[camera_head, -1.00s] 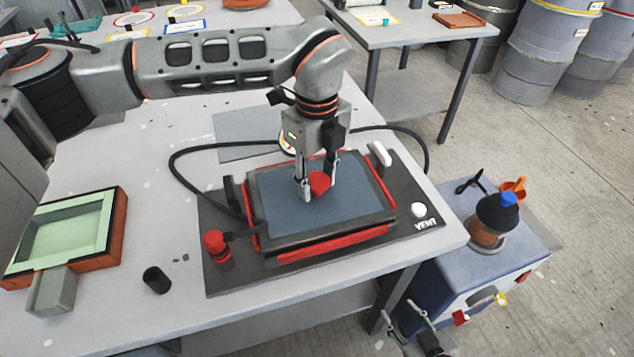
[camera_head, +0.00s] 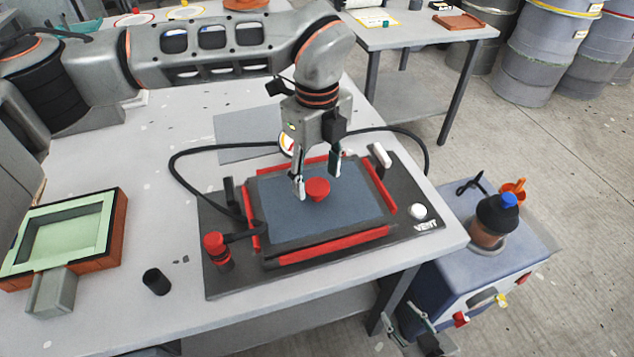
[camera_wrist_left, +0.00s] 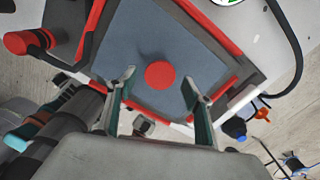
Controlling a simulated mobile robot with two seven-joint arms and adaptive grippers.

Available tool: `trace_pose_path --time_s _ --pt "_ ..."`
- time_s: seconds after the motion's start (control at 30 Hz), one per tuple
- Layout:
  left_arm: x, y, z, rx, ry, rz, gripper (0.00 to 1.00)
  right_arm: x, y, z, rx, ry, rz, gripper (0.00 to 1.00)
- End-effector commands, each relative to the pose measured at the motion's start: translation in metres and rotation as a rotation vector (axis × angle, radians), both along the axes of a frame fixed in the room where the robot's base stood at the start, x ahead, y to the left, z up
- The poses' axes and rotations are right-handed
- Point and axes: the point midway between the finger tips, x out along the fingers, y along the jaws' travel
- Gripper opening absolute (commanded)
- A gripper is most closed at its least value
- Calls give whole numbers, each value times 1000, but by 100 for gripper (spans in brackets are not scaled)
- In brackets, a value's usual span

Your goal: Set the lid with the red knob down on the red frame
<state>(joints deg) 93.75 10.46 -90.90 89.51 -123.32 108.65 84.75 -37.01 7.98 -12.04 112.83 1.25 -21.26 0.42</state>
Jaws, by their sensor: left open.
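The blue-grey lid (camera_head: 350,213) lies flat in the red frame (camera_head: 335,246), whose red bars show along its sides. The red knob (camera_head: 318,187) stands up from the lid's middle. My left gripper (camera_head: 317,183) is open, its fingers on either side of the knob and apart from it. In the left wrist view the knob (camera_wrist_left: 160,75) sits between the two spread fingertips (camera_wrist_left: 159,79), with gaps on both sides. My right gripper (camera_head: 402,314) is at the bottom edge, beside the blue cart; its fingers are apart and empty.
A green-lined mould (camera_head: 106,220) and black cylinder (camera_head: 157,281) are left. The blue cart (camera_head: 440,285) is right.

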Motion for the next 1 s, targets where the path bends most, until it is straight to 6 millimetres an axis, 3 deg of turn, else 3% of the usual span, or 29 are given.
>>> trace_pose_path --time_s 0.2,0.4,0.6,1.0 --pt "1 0 48 -1 -5 1 51 0 0 0 0 0 0 40" --pt "0 0 76 0 -3 1 51 0 0 1 0 -1 0 40" --pt "0 0 87 0 -1 0 51 0 0 1 2 0 0 40" --pt "0 0 88 0 0 0 51 0 1 0 2 0 0 40"
